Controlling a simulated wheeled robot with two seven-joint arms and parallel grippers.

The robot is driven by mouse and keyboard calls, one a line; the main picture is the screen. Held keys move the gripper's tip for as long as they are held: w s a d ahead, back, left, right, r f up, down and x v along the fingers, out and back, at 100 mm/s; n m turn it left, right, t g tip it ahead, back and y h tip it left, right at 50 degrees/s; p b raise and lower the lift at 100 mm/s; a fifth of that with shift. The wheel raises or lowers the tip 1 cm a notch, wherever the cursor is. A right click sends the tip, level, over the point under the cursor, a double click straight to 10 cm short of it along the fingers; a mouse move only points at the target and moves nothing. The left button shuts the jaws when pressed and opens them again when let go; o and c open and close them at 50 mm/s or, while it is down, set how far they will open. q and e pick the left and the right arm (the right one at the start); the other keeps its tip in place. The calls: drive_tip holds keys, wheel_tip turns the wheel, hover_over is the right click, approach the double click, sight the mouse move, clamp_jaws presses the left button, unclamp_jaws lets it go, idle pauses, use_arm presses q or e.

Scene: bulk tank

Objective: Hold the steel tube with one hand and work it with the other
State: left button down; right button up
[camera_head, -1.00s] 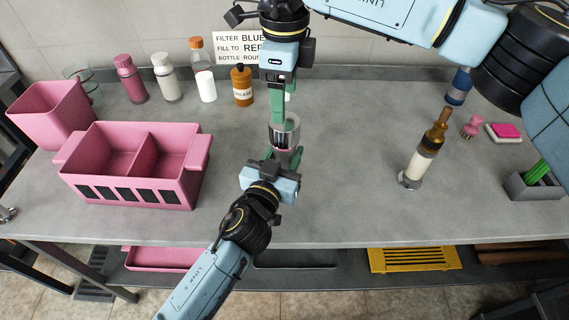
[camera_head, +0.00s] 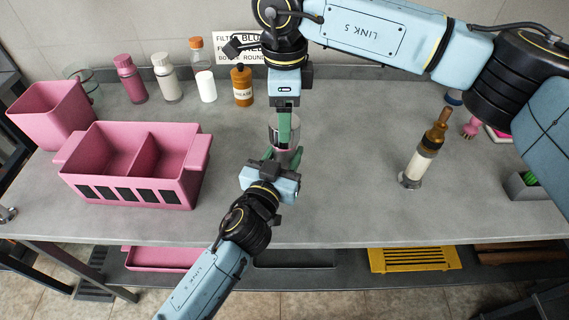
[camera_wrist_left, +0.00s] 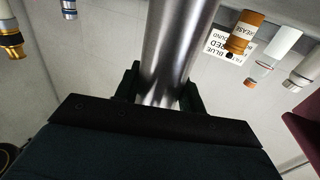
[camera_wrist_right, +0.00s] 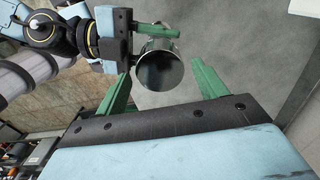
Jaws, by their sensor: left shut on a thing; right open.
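The steel tube (camera_head: 285,131) is held above the middle of the counter. It also shows as a shiny cylinder in the left wrist view (camera_wrist_left: 172,50), and its dark open end faces the camera in the right wrist view (camera_wrist_right: 159,68). My left gripper (camera_head: 281,160) comes from the front and is shut on the tube's lower part. My right gripper (camera_head: 286,122) points down from above, right over the tube's mouth. Its green fingers stand apart in the right wrist view (camera_wrist_right: 163,85), with the tube's end beyond them in the gap. Whether they touch the rim is unclear.
A pink two-compartment caddy (camera_head: 198,170) and a pink bin (camera_head: 52,115) stand at left. Several bottles, including the amber grease bottle (camera_head: 242,87), line the back. A brown-topped bottle brush or dispenser (camera_head: 424,155) stands at right. The counter between is clear.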

drive_tip(key=shift+f, duration=1.85)
drive_tip(key=shift+c, duration=0.4)
drive_tip(key=c, duration=0.9)
drive_tip(key=shift+m, duration=0.9)
drive_tip(key=o, duration=1.2)
drive_tip(key=shift+c, duration=0.2)
wheel_tip(320, 180, up, 12)
